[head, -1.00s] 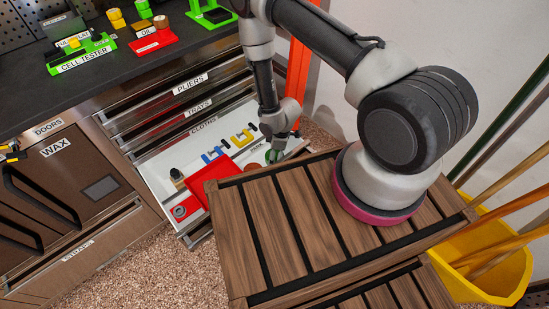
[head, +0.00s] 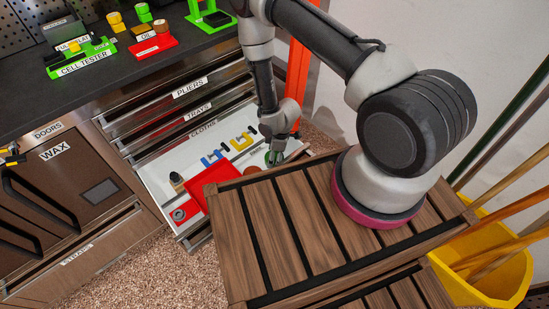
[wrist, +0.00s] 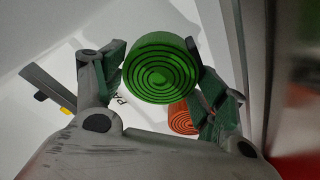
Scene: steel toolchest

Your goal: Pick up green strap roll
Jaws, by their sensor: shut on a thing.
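The green strap roll (wrist: 160,75) is a flat spiral coil, held between the two green-padded fingers of my gripper (wrist: 160,60) in the wrist view. The pads touch it on both sides. In the head view my gripper (head: 275,156) is over the right part of the open white drawer, and the green roll (head: 272,158) shows small and partly hidden at its fingertips. An orange strap roll (wrist: 182,118) lies beyond the green one in the wrist view, partly covered by it and a finger.
The wooden slatted crate (head: 285,235) stands close in front of the drawer. An orange post (head: 298,85) rises behind my arm.

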